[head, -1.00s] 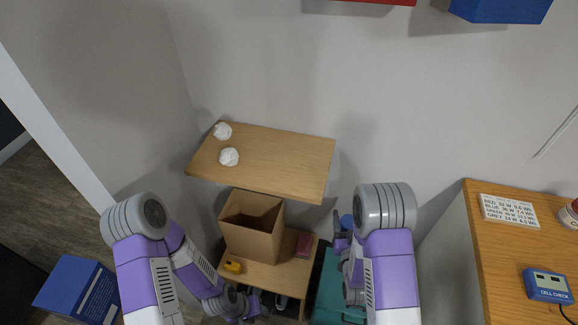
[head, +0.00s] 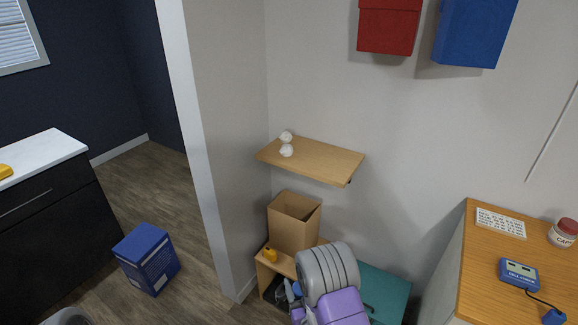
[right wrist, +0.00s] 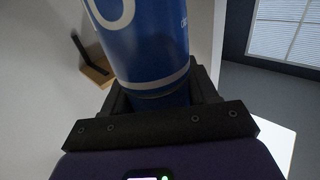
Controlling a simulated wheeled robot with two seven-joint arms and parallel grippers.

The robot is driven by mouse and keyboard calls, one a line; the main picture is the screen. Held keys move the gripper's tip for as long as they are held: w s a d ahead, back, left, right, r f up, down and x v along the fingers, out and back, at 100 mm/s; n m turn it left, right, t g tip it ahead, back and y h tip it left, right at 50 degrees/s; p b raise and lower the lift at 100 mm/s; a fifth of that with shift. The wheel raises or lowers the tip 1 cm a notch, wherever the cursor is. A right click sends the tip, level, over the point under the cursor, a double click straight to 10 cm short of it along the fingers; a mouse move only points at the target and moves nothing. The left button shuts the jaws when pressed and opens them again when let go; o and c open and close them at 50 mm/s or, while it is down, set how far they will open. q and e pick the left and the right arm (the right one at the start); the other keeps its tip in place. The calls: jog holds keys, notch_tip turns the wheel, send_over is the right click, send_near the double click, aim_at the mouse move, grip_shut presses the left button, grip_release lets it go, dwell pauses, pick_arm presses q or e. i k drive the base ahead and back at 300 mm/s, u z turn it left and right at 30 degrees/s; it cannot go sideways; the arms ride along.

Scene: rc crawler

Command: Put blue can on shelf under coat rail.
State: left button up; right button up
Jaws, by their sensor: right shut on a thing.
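The blue can (right wrist: 147,40) is in my right gripper (right wrist: 160,95), whose jaws are shut around its lower end in the right wrist view. In the head view a small patch of blue (head: 296,288) shows beside my right wrist, low in front of the wooden bench; my arm hides most of that area. A light wooden wall shelf (head: 325,160) is above and beyond it, with two white crumpled lumps (head: 286,145) at its left end. No coat rail can be made out. My left gripper is out of view.
An open cardboard box (head: 293,225) and a yellow item (head: 270,255) stand on the bench under the shelf. A teal box (head: 385,290) is at right. Red (head: 388,28) and blue (head: 475,30) bins hang above. The shelf's middle and right are clear.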

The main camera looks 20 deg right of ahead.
aim_at(335, 168)
jog(key=z, duration=0.55)
jog(key=i, duration=0.5)
jog(key=z, duration=0.5)
